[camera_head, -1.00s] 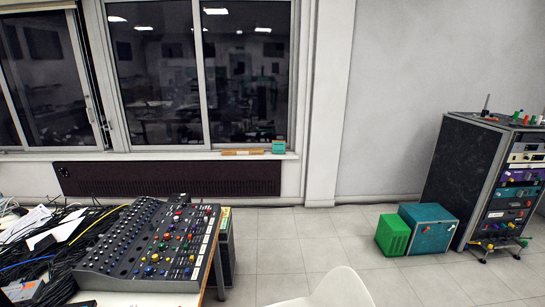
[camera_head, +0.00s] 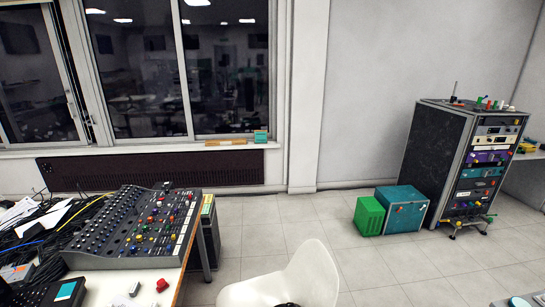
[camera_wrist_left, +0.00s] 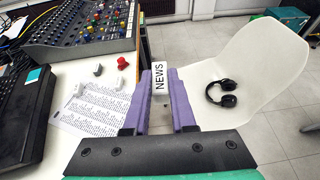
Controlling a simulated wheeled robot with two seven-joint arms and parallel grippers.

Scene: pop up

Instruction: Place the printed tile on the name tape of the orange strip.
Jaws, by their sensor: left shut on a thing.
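My left gripper (camera_wrist_left: 160,98) shows in the left wrist view, its two purple fingers shut on the printed tile (camera_wrist_left: 159,79). The tile is white with "NEWS" in black letters, held upright between the fingertips. The mixing console (camera_head: 135,225) stands on the white desk at left in the head view, with rows of coloured knobs. Short white labels run along its right side. It also shows at the top left of the left wrist view (camera_wrist_left: 85,28), apart from the gripper. I cannot tell which strip is the orange one. My right gripper is not in view.
A printed sheet (camera_wrist_left: 92,112), a red knob (camera_wrist_left: 122,62) and small loose pieces lie on the desk. A white chair (camera_head: 305,280) with black headphones (camera_wrist_left: 222,93) stands to the right. Cables (camera_head: 45,250) clutter the desk's left.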

